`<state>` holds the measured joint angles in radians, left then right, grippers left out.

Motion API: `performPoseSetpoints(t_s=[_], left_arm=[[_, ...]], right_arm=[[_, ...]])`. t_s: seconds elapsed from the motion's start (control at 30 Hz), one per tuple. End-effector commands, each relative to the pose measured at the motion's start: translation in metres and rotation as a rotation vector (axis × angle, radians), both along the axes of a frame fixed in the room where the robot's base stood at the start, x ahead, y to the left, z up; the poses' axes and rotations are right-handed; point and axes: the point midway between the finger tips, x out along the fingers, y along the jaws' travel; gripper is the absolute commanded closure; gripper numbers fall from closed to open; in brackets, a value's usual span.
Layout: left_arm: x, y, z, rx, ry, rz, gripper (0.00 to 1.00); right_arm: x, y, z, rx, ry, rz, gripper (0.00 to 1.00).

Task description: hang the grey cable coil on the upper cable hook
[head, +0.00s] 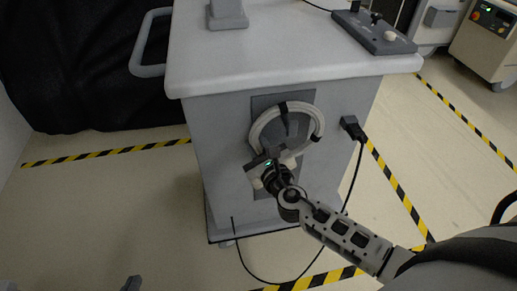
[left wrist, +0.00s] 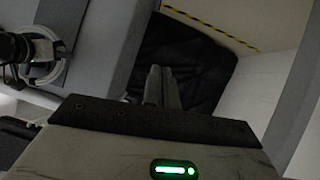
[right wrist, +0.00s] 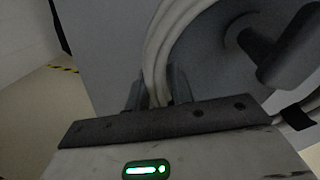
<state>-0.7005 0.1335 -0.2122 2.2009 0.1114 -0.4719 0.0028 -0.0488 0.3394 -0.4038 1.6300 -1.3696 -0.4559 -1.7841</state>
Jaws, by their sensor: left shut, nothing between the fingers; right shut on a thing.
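The grey cable coil (head: 317,118) is at the panel on the cart's front face, its ring facing me. A dark hook (head: 284,109) shows at the coil's top; I cannot tell whether it bears the coil's weight. My right gripper (head: 272,160) is shut on the coil's lower part. The right wrist view shows the coil strands (right wrist: 156,55) between its fingers (right wrist: 153,90), with a dark hook (right wrist: 285,45) beside them, inside the ring's curve. My left gripper (left wrist: 162,88) is shut and empty, away from the coil; its tip shows at the head view's bottom edge (head: 132,284).
The grey cart (head: 225,150) has a side handle (head: 140,45) and a control box (head: 375,32) on top. A black plug (head: 352,128) with a cable hanging to the floor is right of the coil. Striped tape marks the floor. Floor left of the cart is clear.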

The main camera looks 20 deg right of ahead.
Motion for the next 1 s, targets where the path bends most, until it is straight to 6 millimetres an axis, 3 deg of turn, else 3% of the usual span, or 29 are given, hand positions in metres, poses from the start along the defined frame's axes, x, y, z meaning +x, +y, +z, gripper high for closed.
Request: performPoseSetpoints(t_s=[0.4,1.0], left_arm=[[0.002,-0.001,-0.006,0.001,-0.028,-0.003,1.0],[0.001,-0.001,-0.007,0.003,-0.028,-0.008,1.0]], right_arm=[[0.009,-0.002,-0.021,-0.003,-0.002,0.0,1.0],[0.01,-0.002,-0.023,-0.003,-0.002,0.0,1.0]])
